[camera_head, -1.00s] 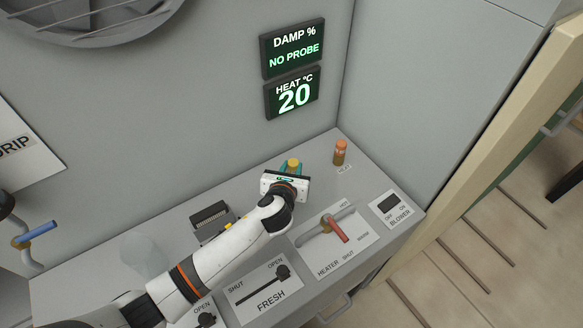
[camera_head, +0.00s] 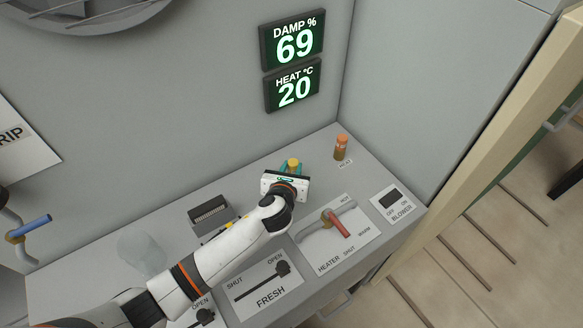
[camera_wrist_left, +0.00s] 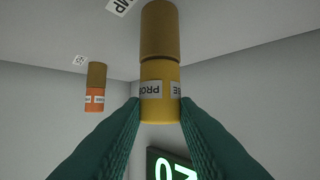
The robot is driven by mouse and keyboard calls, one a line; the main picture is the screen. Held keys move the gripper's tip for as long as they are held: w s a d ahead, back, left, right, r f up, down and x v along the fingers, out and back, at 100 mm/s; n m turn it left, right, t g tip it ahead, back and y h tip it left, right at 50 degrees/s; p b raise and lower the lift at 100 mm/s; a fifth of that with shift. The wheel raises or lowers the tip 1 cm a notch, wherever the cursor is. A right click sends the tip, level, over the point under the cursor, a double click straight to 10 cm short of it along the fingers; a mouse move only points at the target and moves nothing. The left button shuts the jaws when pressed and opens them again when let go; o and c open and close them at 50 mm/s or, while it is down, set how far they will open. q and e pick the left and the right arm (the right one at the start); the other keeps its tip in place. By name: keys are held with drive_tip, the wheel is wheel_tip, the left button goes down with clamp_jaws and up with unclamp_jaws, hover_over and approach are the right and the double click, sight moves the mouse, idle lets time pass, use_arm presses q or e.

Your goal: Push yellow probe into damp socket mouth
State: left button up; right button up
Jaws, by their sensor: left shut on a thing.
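The yellow probe (camera_head: 292,163) stands at the back of the console, mostly hidden by my left gripper (camera_head: 290,172) in the head view. In the left wrist view the yellow probe (camera_wrist_left: 160,92), with a "PROBE" label, meets a brown-gold socket (camera_wrist_left: 160,30) end to end beside a label ending in "MP". The teal fingers of my left gripper (camera_wrist_left: 160,112) are shut on the probe. The damp display (camera_head: 293,43) reads 69. My right gripper is not in view.
An orange heat probe (camera_head: 341,142) stands in its socket to the right. The heat display (camera_head: 293,91) reads 20. The heater lever (camera_head: 339,227), blower switch (camera_head: 389,200) and fresh slider (camera_head: 262,285) lie on the console. A clear cup (camera_head: 141,252) stands at left.

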use_arm(q)
drive_tip(key=o, duration=1)
drive_tip(key=shift+o, duration=0.2)
drive_tip(key=v, duration=1.2)
drive_tip(key=shift+b, duration=0.3)
